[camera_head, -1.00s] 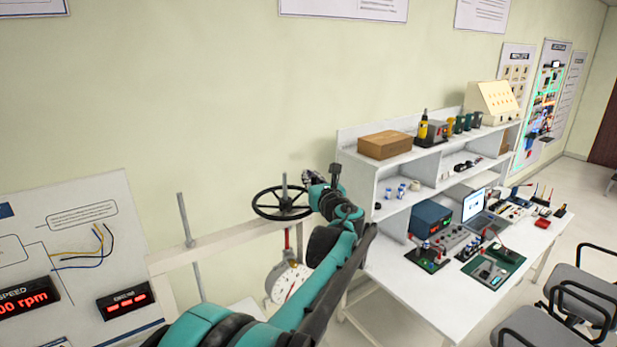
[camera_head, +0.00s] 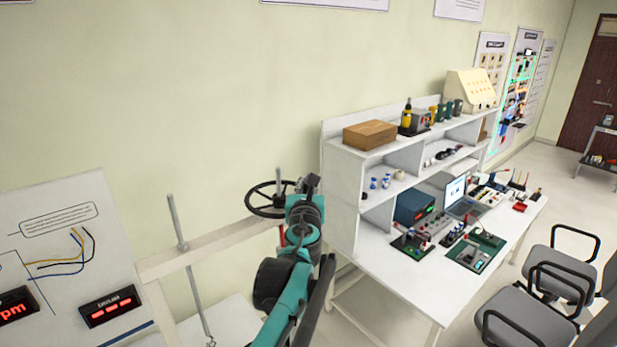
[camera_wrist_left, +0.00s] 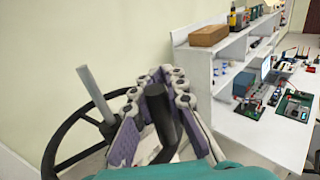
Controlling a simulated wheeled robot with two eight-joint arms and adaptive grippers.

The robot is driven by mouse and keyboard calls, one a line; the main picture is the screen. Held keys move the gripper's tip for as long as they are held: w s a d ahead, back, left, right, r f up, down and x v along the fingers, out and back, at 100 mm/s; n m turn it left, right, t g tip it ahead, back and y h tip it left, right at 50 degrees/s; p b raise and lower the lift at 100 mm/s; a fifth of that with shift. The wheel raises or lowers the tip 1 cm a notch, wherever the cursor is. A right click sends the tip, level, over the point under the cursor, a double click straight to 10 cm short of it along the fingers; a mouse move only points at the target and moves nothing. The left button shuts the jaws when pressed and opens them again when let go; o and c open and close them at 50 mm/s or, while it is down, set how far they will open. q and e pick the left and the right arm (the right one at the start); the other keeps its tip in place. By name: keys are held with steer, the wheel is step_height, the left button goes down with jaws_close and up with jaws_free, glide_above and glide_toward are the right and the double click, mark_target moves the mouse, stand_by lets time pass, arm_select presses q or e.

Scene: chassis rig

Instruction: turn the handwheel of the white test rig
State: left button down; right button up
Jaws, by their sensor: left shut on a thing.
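The black handwheel (camera_head: 262,209) lies roughly flat above the white test rig (camera_head: 215,245), with a grey rod rising at its middle. In the left wrist view the wheel's rim (camera_wrist_left: 55,150) curves across the left side. My left gripper (camera_head: 308,186) is at the right side of the wheel in the head view. In the left wrist view the same gripper (camera_wrist_left: 155,105) has its padded fingers closed on either side of a dark upright piece of the handwheel. Its own arm hides part of the wheel and rig. My right gripper is out of view.
A white workbench (camera_head: 375,290) with shelves and electronics stands to the right of the arm. Grey chairs (camera_head: 530,305) are at the lower right. A panel with red displays (camera_head: 70,245) is at the left. A thin upright rod (camera_head: 177,220) stands left of the wheel.

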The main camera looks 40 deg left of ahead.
arm_select(q)
steer(key=shift+s+d+f, duration=0.25)
steer(key=shift+s+d, duration=0.45)
steer(key=shift+d, duration=0.1)
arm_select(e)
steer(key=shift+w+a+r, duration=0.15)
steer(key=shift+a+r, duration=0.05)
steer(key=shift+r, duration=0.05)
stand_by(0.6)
arm_select(q)
steer(key=c, duration=1.9)
jaws_free()
steer(key=shift+c, duration=0.2)
steer(key=o, duration=0.3)
steer(key=shift+d+r, duration=0.1)
steer(key=shift+d, duration=0.15)
steer(key=shift+d+r, duration=0.15)
steer(key=shift+d, duration=0.15)
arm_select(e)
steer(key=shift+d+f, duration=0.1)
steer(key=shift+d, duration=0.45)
arm_select(q)
steer(key=shift+s+p, duration=0.1)
steer(key=shift+p, duration=0.2)
